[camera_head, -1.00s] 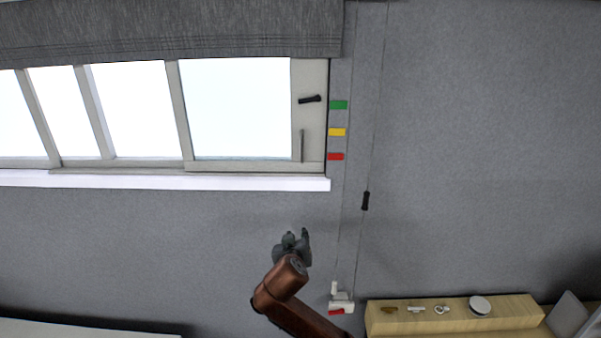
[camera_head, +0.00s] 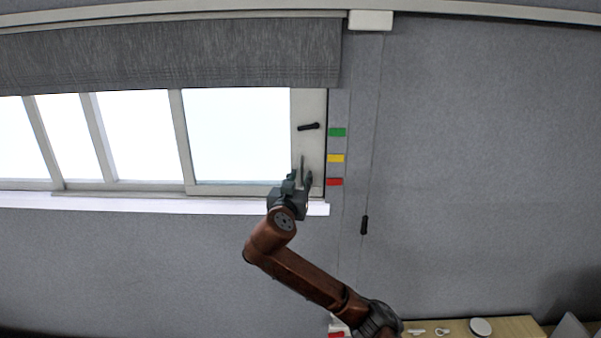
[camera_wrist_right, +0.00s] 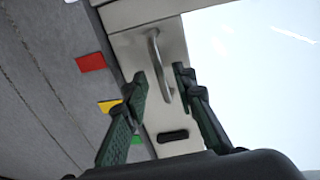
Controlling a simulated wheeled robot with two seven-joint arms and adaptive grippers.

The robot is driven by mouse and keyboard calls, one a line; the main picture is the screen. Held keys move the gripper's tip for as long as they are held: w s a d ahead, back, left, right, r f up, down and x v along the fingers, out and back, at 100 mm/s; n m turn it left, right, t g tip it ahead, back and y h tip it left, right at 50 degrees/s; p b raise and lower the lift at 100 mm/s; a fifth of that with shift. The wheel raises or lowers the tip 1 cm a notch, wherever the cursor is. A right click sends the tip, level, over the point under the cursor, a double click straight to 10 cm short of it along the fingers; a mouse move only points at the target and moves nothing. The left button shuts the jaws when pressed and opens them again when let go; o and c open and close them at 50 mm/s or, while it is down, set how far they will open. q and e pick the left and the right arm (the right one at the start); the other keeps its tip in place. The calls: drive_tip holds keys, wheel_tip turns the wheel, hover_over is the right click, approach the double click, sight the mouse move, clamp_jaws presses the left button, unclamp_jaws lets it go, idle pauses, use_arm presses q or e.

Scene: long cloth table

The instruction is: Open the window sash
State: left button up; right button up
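The window sash (camera_head: 309,109) is the pale frame at the right end of the window, with bright glass (camera_head: 238,133) to its left. My right gripper (camera_head: 300,180) is at the lower end of the pull handle. In the wrist view my right gripper (camera_wrist_right: 160,84) is open, its fingers on either side of the bar; contact cannot be told. My left gripper is not in view.
Green (camera_head: 337,132), yellow (camera_head: 336,158) and red (camera_head: 335,182) tags are on the wall right of the sash. A cord with a black grip (camera_head: 364,225) hangs further right. A grey blind (camera_head: 170,55) covers the window's top. A wooden shelf (camera_head: 510,327) is at lower right.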

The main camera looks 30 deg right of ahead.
drive_tip(key=shift+w+d, duration=0.3)
drive_tip(key=shift+w, duration=0.1)
clamp_jaws()
idle(0.5)
